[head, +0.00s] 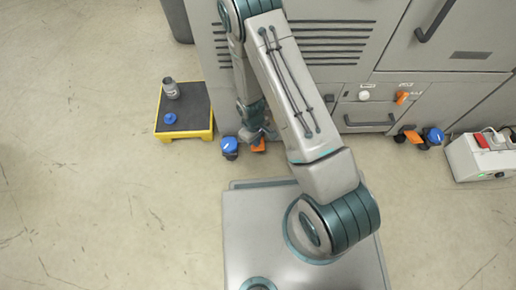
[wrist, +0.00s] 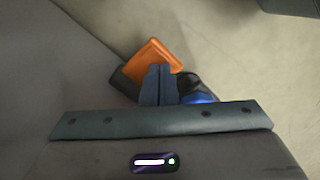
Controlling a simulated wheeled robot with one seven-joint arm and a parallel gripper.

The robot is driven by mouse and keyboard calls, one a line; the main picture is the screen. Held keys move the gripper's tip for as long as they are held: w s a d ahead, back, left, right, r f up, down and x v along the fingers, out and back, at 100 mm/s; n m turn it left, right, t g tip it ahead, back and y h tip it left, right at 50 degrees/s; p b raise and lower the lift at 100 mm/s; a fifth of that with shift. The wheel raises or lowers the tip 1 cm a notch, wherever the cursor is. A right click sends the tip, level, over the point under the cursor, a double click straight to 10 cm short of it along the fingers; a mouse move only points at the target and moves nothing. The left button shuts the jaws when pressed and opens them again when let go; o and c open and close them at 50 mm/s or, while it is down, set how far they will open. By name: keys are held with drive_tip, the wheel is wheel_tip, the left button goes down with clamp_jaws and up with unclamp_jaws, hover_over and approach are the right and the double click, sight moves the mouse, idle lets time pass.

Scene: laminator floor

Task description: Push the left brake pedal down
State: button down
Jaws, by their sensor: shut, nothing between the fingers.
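The left brake pedal is an orange tab beside the left blue caster (head: 230,147) at the foot of the grey machine. In the head view the pedal (head: 259,147) shows just below my gripper (head: 266,134), partly covered by it. In the wrist view the pedal (wrist: 150,53) stands tilted behind the fingertips of my gripper (wrist: 159,68), which overlap its lower right part. The fingers are shut together and empty. I cannot tell whether they touch the pedal. A dark part and some blue of the caster (wrist: 197,98) show right of the fingers.
A yellow-edged platform (head: 186,134) with a grey bottle (head: 171,88) and blue ring (head: 170,118) stands left. A second orange pedal (head: 412,136) and blue caster (head: 433,135) are at right, near a white box (head: 478,160). Floor at left is clear.

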drive_tip(key=shift+f, duration=0.25)
